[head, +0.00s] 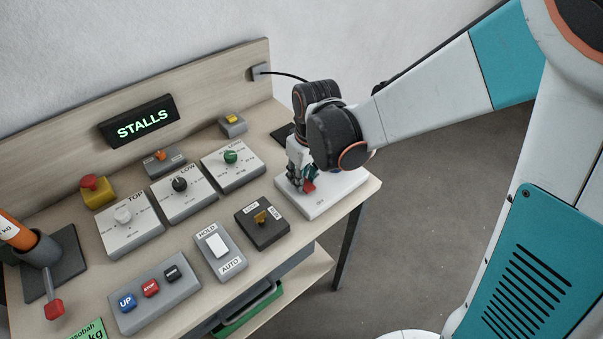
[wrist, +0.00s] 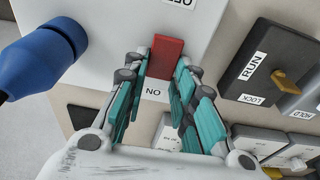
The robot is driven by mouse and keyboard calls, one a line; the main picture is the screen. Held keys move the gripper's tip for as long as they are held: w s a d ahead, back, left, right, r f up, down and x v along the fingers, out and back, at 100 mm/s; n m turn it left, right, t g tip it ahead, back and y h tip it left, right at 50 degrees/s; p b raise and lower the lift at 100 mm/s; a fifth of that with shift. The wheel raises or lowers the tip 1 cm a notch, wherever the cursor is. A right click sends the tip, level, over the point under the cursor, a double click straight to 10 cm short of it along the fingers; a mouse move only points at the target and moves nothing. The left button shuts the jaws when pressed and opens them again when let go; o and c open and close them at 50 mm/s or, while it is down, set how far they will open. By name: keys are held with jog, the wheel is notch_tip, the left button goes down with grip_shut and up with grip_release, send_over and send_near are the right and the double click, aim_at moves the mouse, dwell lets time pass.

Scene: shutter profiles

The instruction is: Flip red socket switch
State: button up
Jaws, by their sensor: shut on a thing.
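The white socket box (head: 328,196) lies at the right end of the bench in the head view. Its red rocker switch (wrist: 166,56) is at the top middle of the wrist view, and a bit of red (head: 309,187) shows below my fingers in the head view. My gripper (head: 301,182) points down over the box. In the wrist view its teal-padded fingers (wrist: 165,66) are shut on the red switch, one on each side. An upside-down ON label lies between the fingers, and an upside-down OFF label is partly cut off at the top. The switch's tilt is unclear.
A blue plug (wrist: 42,60) stands on the box at the left of the wrist view. A dark RUN/LOCK box (head: 262,224) and a HOLD/AUTO switch (head: 219,251) are close by.

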jog(key=shift+s+d+t+y, duration=0.15)
jog(key=shift+s+t+y, duration=0.2)
jog(key=shift+t+y, duration=0.5)
jog(key=o, duration=1.1)
jog(key=shift+c, duration=0.2)
jog(key=shift+r, duration=0.1)
jog(key=v, duration=1.2)
jog(key=shift+s, duration=0.2)
jog(key=shift+t+h, duration=0.25)
jog(key=s+d+r+m+t+h, duration=0.2)
jog(key=s+d+m, duration=0.4)
jog(key=s+d, duration=0.3)
jog(key=d+r+t, duration=0.1)
jog(key=d, duration=0.1)
jog(key=shift+s+d+r+m, duration=0.3)
jog(key=shift+s+d+m, duration=0.05)
jog(key=shift+d+m, duration=0.05)
